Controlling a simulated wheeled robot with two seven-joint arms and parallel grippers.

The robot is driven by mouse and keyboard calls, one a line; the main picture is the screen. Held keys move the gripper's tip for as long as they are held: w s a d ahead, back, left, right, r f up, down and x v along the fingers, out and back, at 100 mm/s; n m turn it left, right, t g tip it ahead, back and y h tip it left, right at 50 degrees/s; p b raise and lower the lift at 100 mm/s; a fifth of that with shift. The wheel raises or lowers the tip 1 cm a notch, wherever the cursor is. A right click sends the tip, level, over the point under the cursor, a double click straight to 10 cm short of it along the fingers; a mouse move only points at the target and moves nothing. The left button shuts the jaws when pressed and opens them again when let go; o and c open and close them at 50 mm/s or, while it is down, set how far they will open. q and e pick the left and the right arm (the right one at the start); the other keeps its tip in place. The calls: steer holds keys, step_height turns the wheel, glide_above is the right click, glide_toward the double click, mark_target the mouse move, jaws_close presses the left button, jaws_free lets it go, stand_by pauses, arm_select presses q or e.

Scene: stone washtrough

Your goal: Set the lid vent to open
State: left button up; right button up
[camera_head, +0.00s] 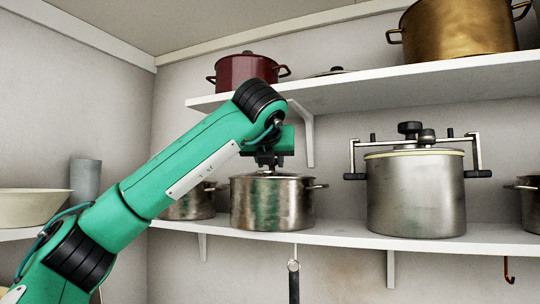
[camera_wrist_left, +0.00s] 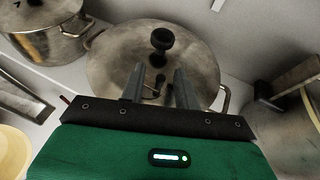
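A steel pot (camera_head: 272,208) with a steel lid stands on the lower shelf. The lid (camera_wrist_left: 115,55) fills the middle of the left wrist view and has a round black knob (camera_wrist_left: 162,40). A small dark vent lever (camera_wrist_left: 159,79) with a brassy part lies on the lid, on my side of the knob. My left gripper (camera_head: 269,163) points down just above this lid. In the left wrist view its two fingers (camera_wrist_left: 159,88) are apart, with the small lever between them in the picture. Contact cannot be told. My right gripper is not in view.
A large clamped pot (camera_head: 416,195) stands close to the right, its side handles sticking out. Another pot (camera_head: 190,205) stands close to the left. The upper shelf (camera_head: 340,88) overhangs, bearing a red pot (camera_head: 245,71) and a brass pot (camera_head: 458,28).

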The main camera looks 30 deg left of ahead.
arm_select(q)
steer(key=shift+d, duration=0.1)
steer(key=shift+s, duration=0.1)
jaws_close()
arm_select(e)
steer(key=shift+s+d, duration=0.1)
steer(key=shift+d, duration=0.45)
